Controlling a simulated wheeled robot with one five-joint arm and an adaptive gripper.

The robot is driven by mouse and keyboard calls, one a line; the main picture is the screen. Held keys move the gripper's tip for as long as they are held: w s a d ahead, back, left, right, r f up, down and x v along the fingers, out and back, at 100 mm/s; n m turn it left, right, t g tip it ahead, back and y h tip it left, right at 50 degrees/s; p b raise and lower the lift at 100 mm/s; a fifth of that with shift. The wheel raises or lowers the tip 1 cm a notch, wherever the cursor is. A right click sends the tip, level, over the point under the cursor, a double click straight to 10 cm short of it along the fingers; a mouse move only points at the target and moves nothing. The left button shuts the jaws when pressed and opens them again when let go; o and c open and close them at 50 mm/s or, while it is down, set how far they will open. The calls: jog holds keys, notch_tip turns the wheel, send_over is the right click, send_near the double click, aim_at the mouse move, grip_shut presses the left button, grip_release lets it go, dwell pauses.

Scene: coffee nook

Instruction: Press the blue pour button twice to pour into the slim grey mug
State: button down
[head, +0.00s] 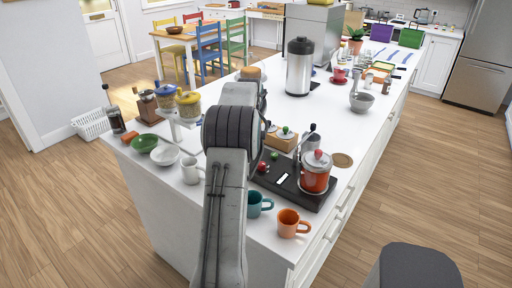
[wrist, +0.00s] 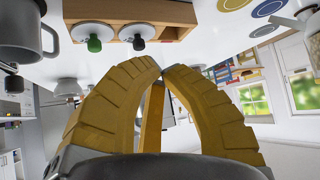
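My gripper (wrist: 163,70) shows in the wrist view with its two yellow fingers curved together and the tips meeting, nothing visible between them. In the head view my arm hides it. A grey mug (wrist: 18,32) is large at the upper left of the wrist view, apart from the fingers. In the head view a small grey cup (head: 312,142) stands behind the black machine base; I cannot tell if it is the slim grey mug. I cannot make out a blue pour button. A wooden box (wrist: 135,14) with a green knob (wrist: 94,44) and a black knob (wrist: 139,43) is above the fingertips.
The black base (head: 292,190) carries an orange-red pot (head: 316,172). Teal (head: 258,203) and orange (head: 290,223) mugs stand near the counter's front edge. A pale mug (head: 191,170) is left of my arm. A tall steel urn (head: 299,68) stands farther back.

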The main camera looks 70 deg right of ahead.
jog(key=shift+f, duration=0.15)
notch_tip(320, 180, down, 9)
jog(key=b, duration=0.7)
jog(key=shift+r, duration=0.2)
jog(key=shift+f, duration=0.1)
dwell(1.4)
jog(key=shift+f+b, duration=0.3)
jog(key=shift+b, duration=0.1)
jog(key=shift+f+b, duration=0.7)
jog(key=shift+f, duration=0.2)
dwell(1.0)
jog(key=shift+r, duration=0.1)
dwell(0.3)
jog(key=shift+r+p, duration=1.05)
jog(key=shift+r, duration=0.2)
jog(key=shift+r+p, duration=2)
jog(key=shift+r, duration=0.5)
